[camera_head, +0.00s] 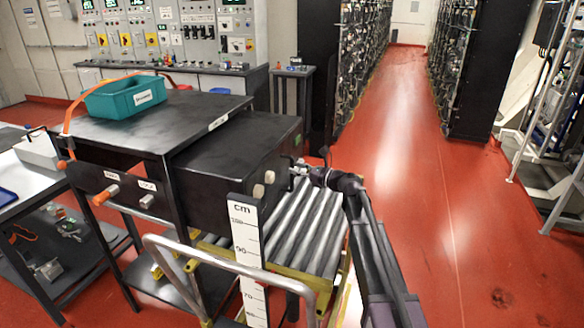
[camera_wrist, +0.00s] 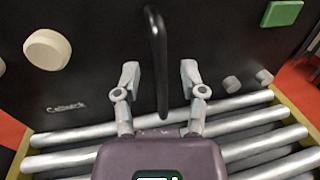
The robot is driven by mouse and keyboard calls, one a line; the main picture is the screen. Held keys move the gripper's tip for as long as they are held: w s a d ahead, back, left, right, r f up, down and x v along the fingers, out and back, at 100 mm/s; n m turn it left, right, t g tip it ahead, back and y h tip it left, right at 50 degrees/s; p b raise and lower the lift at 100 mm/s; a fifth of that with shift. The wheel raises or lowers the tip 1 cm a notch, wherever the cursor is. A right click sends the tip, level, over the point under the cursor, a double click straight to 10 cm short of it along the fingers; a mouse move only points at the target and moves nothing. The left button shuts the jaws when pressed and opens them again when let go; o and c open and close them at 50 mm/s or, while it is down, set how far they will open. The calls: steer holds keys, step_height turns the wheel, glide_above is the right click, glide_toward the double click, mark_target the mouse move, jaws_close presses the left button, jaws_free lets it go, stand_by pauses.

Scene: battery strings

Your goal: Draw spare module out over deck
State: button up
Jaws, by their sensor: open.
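The spare module is a large black box (camera_head: 225,150), part of it inside the dark cabinet and part sticking out toward the roller deck (camera_head: 318,225). Its front face (camera_wrist: 225,45) fills the upper wrist view, with a black upright handle (camera_wrist: 156,35) in the middle. My gripper (camera_wrist: 159,80) is open, one finger on each side of the handle, with gaps visible on both sides. In the head view my gripper (camera_head: 294,167) is at the module's front face, above the rollers. The rollers also show in the wrist view (camera_wrist: 250,122) below the module.
A teal bin (camera_head: 125,97) sits on the cabinet top (camera_head: 190,118). A curved metal rail (camera_head: 215,258) and a cm scale (camera_head: 246,255) stand in front of the deck. Red floor (camera_head: 430,190) is open to the right; battery racks (camera_head: 470,70) stand beyond.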

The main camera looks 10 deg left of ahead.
steer(key=shift+x, duration=1.3)
jaws_close()
